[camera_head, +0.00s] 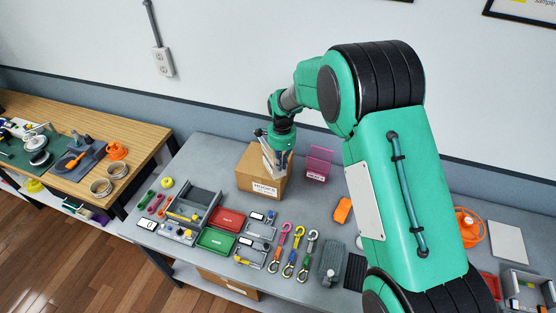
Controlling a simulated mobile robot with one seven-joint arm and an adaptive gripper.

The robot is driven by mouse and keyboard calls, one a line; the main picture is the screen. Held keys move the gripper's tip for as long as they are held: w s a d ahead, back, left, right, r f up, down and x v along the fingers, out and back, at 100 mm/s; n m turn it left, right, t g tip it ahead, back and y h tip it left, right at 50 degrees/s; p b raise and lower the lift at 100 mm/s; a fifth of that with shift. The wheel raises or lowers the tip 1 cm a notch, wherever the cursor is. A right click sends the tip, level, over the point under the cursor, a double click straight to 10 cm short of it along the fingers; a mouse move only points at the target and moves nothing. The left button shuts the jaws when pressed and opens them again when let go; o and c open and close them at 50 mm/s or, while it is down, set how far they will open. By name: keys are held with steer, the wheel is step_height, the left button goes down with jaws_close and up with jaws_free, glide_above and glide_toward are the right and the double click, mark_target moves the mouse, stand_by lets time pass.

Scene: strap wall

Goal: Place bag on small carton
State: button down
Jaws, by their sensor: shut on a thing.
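The small carton (250,181) is a brown cardboard box with a white label reading HOOKS, standing at the back of the grey table. My gripper (270,150) points down over the carton. It is shut on a small pale, partly see-through item that looks like the bag (275,163). The bag hangs in front of the carton's top and upper front in this view. I cannot tell whether it touches the carton. The fingers are small and partly hidden.
A pink holder (318,164) stands just right of the carton. An orange item (342,210) lies nearer. Grey, red (227,220) and green (216,241) trays and coloured straps with hooks (298,235) fill the front. Bare table shows left of the carton.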

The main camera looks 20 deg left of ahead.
steer(key=shift+w+a+f+p, duration=0.15)
steer(key=shift+w+a, duration=0.35)
steer(key=shift+w, duration=0.3)
steer(key=shift+w+a+f+p, duration=0.15)
steer(key=shift+w+a, duration=0.35)
steer(key=shift+w, duration=0.3)
steer(key=shift+w+a+p, duration=0.15)
steer(key=shift+w+a, duration=0.35)
steer(key=shift+w, duration=0.3)
steer(key=shift+f+p, duration=0.45)
steer(key=shift+f, duration=1.3)
steer(key=shift+f, duration=0.15)
steer(key=c, duration=1.9)
jaws_free()
steer(key=shift+c, duration=0.2)
step_height(320, 180, up, 12)
steer(key=b, duration=0.2)
